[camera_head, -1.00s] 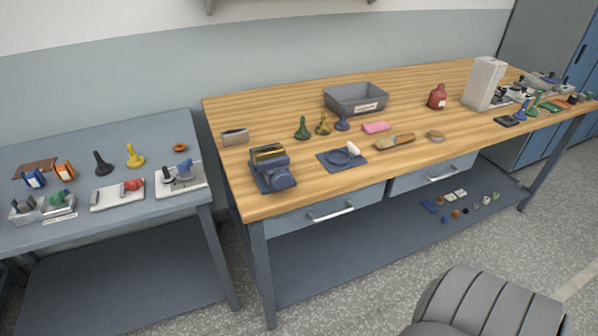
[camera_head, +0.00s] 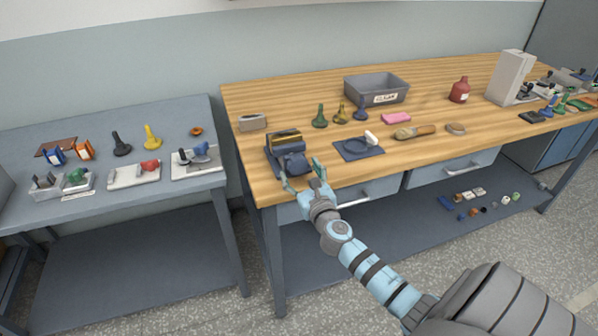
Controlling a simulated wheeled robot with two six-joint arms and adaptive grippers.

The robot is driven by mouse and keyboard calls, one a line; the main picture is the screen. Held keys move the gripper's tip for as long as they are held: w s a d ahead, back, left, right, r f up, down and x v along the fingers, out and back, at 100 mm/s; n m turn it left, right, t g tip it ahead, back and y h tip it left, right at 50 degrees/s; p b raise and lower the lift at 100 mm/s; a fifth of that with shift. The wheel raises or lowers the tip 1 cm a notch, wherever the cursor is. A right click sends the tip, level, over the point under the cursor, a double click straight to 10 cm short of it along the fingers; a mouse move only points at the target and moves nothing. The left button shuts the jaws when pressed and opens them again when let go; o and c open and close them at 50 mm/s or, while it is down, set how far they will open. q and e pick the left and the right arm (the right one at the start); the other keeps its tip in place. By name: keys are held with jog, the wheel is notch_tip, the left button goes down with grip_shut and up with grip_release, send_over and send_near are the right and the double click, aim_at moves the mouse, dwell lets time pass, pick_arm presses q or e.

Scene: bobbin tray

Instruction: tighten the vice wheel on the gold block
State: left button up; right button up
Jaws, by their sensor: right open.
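The blue-grey vice (camera_head: 273,157) stands near the left front corner of the wooden bench. The gold block (camera_head: 287,136) sits in the top of the vice, between its jaws. The vice wheel (camera_head: 296,164) is on the vice's front side, facing me. My right gripper (camera_head: 302,170) is open, its two fingers spread just in front of the wheel. I cannot tell whether a finger touches the wheel. My left gripper is not in view.
On the wooden bench (camera_head: 240,178), a blue mat (camera_head: 372,153) with a ring and white-headed tool lies right of the vice. A grey side table (camera_head: 120,202) with small items is at left.

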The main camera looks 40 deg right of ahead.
jog(key=shift+w+d, duration=0.25)
jog(key=shift+w, duration=0.4)
jog(key=shift+c, duration=0.6)
jog(key=c, duration=1)
jog(key=m, duration=0.4)
jog(key=shift+a, duration=0.1)
jog(key=shift+c, duration=0.2)
jog(key=o, duration=1.2)
jog(key=shift+c, duration=0.2)
